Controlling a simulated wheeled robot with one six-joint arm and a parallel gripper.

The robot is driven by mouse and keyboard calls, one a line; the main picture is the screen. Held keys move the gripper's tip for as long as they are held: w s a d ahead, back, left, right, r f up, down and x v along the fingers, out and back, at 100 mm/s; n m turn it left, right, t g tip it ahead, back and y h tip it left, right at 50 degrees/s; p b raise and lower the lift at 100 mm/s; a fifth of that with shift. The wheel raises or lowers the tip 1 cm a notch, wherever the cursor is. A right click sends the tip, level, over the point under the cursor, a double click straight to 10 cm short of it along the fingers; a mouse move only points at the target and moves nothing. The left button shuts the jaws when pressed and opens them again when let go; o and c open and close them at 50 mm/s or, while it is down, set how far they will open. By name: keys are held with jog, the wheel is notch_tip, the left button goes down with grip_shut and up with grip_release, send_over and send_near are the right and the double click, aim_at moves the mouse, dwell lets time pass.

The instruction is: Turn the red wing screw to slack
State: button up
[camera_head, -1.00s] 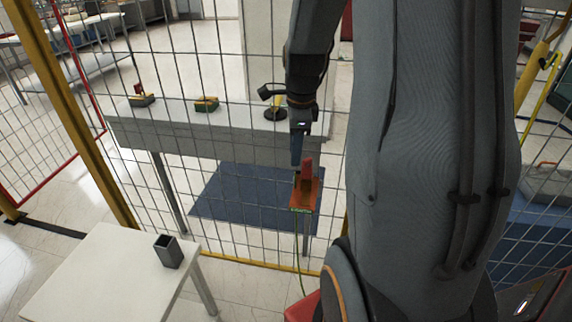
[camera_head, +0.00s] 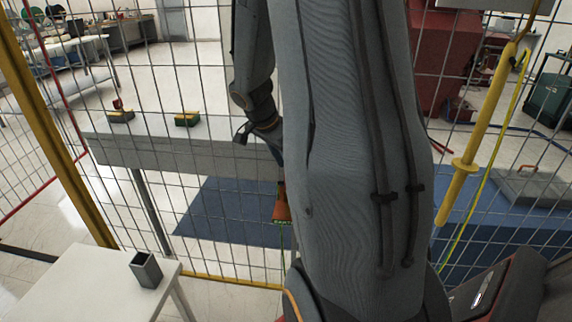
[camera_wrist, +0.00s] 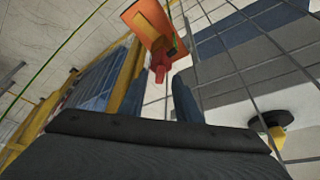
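The red wing screw (camera_wrist: 158,65) shows in the wrist view, standing out from an orange plate (camera_wrist: 142,22). My gripper (camera_wrist: 159,86) is open, with its two blue fingers apart. The screw's near end lies in line with the gap between the fingers, at or just beyond their tips; I cannot tell whether they touch it. In the head view, part of the orange plate (camera_head: 282,207) shows beside my arm. There my arm hides most of my gripper and the screw.
A wire mesh fence with yellow posts (camera_head: 58,125) spans the scene. A white table (camera_head: 85,290) holds an open grey box (camera_head: 146,270) at lower left. A thin green cable hangs below the plate.

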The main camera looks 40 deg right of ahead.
jog(key=shift+x, duration=0.8)
grip_shut()
